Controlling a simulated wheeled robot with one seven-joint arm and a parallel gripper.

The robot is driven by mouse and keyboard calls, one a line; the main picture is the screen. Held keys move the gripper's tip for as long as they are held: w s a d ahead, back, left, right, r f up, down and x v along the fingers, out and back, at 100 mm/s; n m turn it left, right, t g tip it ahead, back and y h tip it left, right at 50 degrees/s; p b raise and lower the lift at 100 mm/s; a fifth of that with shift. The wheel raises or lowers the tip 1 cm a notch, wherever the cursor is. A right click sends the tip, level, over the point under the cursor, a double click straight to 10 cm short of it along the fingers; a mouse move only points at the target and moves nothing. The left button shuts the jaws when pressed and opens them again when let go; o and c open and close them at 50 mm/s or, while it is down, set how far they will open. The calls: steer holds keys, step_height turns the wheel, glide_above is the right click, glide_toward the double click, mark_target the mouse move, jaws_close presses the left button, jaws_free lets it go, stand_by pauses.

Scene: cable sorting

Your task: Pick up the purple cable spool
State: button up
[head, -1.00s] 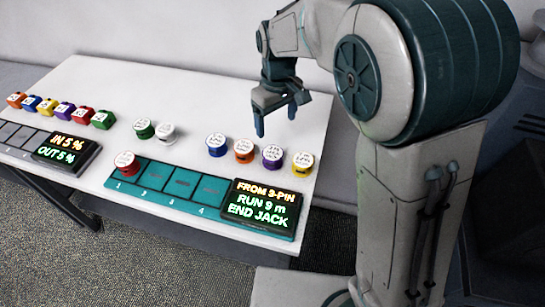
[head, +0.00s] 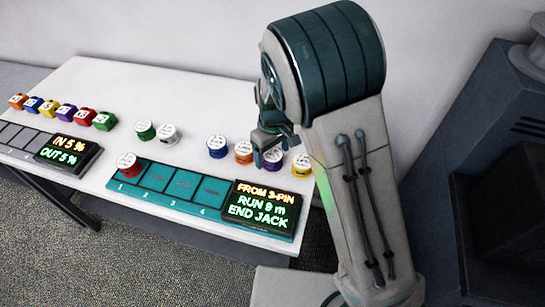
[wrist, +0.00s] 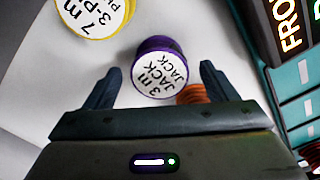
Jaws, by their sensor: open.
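The purple cable spool (wrist: 141,48) stands upright on the white table, its white top label reading "3 m JACK JACK" in the wrist view. In the head view the purple spool (head: 274,162) is partly hidden by my gripper. My gripper (wrist: 158,74) is open, with one fingertip on each side of the purple spool in the wrist view. In the head view my gripper (head: 268,150) is over the row of spools, at the purple one. I cannot tell whether the fingers touch it.
A yellow spool (head: 301,163) and an orange spool (head: 243,153) stand close on either side; a blue spool (head: 217,147) is further left. The teal numbered tray (head: 170,188) with its lit display (head: 261,205) lies in front. Green and white spools stand left.

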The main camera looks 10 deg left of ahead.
steer(key=shift+f, duration=1.05)
steer(key=c, duration=1.1)
steer(key=shift+c, duration=0.2)
steer(key=shift+r, duration=0.15)
